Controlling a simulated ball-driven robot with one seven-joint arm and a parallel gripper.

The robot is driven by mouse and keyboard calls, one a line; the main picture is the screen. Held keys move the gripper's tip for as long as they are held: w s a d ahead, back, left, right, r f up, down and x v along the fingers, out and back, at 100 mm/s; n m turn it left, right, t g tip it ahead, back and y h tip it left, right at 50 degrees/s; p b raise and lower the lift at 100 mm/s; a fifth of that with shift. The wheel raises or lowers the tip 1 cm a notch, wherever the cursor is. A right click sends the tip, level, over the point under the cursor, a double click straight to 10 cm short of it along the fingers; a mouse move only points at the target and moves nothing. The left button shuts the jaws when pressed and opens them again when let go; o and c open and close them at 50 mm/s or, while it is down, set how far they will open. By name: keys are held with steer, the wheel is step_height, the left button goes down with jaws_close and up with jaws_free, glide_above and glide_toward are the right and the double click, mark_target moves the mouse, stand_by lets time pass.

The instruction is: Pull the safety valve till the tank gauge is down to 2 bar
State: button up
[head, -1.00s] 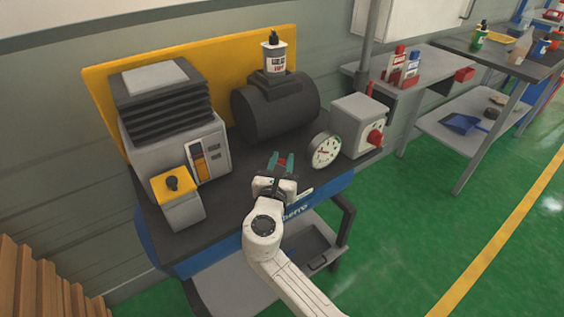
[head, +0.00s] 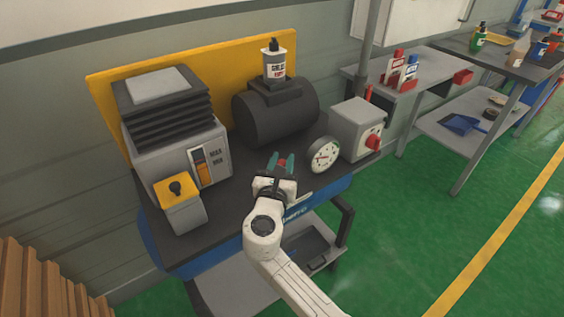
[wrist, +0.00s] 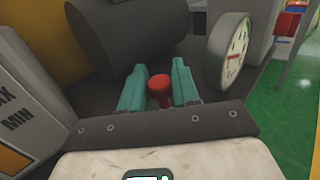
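My gripper (head: 281,164) is over the bench top in front of the black tank (head: 275,108). Its two teal fingers (wrist: 160,85) stand on either side of a small red knob (wrist: 160,84), which looks like the safety valve. Narrow gaps seem to show beside the knob, so the fingers look open around it. The valve's lower part is hidden behind the gripper body. The round white gauge (head: 323,155) stands right of the gripper, and it also shows in the wrist view (wrist: 232,52). Its needle is too small to read surely.
A grey compressor unit (head: 175,130) and a yellow-topped box (head: 180,203) stand at left. A grey switch box (head: 355,128) with a red knob (head: 374,142) is right of the gauge. A bottle (head: 274,62) stands on the tank. Green floor is clear at right.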

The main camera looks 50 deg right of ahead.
steer(key=o, duration=0.3)
steer(key=shift+o, duration=0.2)
steer(key=v, duration=1.1)
steer(key=shift+w+r, duration=0.1)
steer(key=s+d+f+m+g+y, duration=0.4)
steer(key=s+f+m+g+y, duration=0.15)
steer(key=s+f+m, duration=0.65)
steer(key=s+a+f+m+g+y, duration=0.2)
steer(key=s+a+f+m+y, duration=0.4)
steer(key=m, duration=0.5)
steer(key=s+a+y, duration=0.2)
steer(key=y, duration=0.1)
steer(key=shift+s+a+m, duration=0.3)
steer(key=shift+s, duration=0.05)
steer(key=shift+o, duration=0.4)
steer(key=shift+s+a+m+y, duration=0.3)
steer(key=shift+a+y, duration=0.1)
steer(key=shift+y, duration=0.15)
